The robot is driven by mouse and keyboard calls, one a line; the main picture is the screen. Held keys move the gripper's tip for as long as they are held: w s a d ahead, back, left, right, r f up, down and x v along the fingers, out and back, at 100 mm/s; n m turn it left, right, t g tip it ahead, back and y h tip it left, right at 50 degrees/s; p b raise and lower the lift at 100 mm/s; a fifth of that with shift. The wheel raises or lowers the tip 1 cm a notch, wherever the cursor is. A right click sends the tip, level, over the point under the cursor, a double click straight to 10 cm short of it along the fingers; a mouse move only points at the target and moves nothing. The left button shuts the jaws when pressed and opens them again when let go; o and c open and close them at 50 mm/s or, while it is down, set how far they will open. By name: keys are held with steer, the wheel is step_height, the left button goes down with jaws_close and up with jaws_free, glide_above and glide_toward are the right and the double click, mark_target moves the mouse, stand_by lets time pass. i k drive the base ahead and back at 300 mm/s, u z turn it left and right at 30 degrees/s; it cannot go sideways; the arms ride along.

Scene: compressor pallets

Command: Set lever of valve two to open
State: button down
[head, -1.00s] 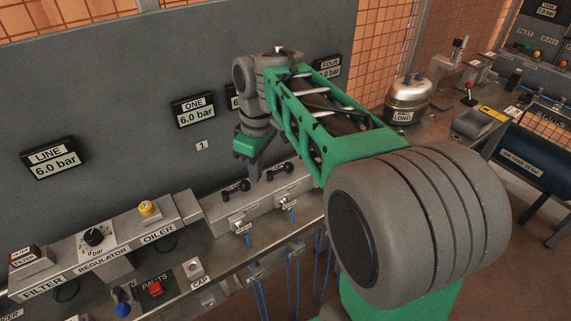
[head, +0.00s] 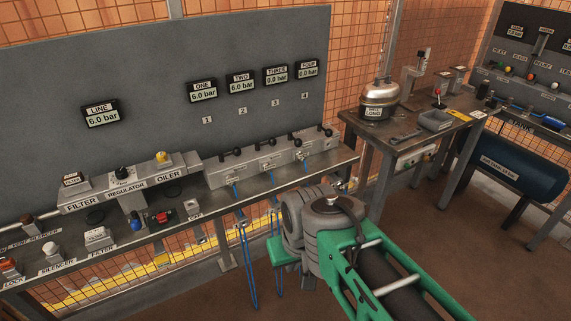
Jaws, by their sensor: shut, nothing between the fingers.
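The lever of valve two (head: 262,147) is a small black lever with knobbed ends on the grey valve block (head: 272,160). It lies roughly along the block, much like the lever of valve one (head: 231,155). The gauge TWO (head: 241,83) above reads 6.0 bar. My gripper (head: 284,252) shows only its green hand, low in front of the bench and well apart from the levers. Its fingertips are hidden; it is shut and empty.
The levers of valve three (head: 295,139) and valve four (head: 325,131) are turned more crosswise; their gauges read 0.0 bar. Blue hoses (head: 247,265) hang below the block. A second bench (head: 395,130) with a silver pot stands to the right. Open floor lies between.

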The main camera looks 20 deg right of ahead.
mark_target(272, 142)
steer(key=u, duration=1)
steer(key=i, duration=1.15)
steer(key=z, duration=0.7)
